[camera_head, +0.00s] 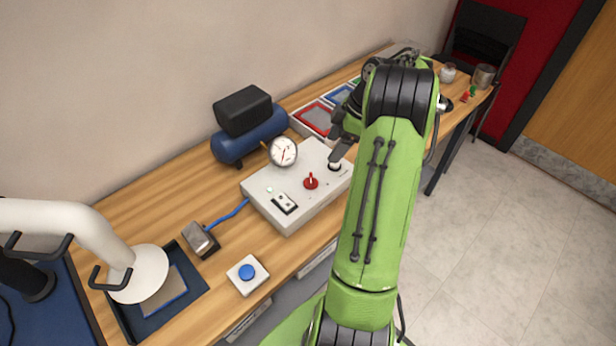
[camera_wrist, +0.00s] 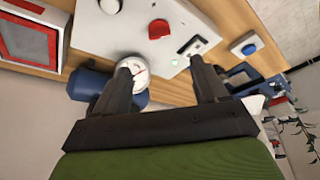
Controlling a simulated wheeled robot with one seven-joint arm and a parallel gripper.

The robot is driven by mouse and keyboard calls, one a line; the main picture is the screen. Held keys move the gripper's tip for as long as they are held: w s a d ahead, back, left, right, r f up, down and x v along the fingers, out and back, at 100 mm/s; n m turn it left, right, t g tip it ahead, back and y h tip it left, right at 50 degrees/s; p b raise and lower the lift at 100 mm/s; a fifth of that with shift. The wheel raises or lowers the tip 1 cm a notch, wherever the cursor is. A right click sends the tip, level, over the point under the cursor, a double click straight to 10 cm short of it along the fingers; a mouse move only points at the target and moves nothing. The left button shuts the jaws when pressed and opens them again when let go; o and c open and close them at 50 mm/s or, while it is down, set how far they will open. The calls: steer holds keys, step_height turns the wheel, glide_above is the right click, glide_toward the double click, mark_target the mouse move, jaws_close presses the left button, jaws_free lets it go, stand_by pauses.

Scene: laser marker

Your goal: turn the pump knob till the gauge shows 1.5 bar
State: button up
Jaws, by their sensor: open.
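The grey control box (camera_head: 262,190) stands on the bench. It carries a red knob (camera_head: 311,183) with a raised grip and a black knob (camera_head: 335,166) on a pale base; I cannot tell by label which is the pump knob. A round white gauge (camera_head: 283,151) with a red needle stands at the box's back edge; its figures are too small to read. My gripper (camera_wrist: 163,66) is open and empty. In the wrist view the red knob (camera_wrist: 159,29) lies beyond the fingertips, between their lines, and the gauge (camera_wrist: 137,70) is partly hidden by the left finger.
A blue compressor tank (camera_head: 250,137) stands behind the box. Framed trays (camera_head: 313,117) lie farther back. A blue button (camera_head: 247,272) and a metal pedal-like part (camera_head: 199,239) are at the front left, near a white lamp-like arm (camera_head: 75,222).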

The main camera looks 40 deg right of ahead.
mark_target(312, 178)
steer(key=b+x, duration=0.1)
steer(key=x, duration=1.2)
steer(key=shift+w+f+b, duration=0.1)
steer(key=shift+f+b, duration=0.2)
steer(key=shift+c, duration=0.4)
steer(key=c, duration=1)
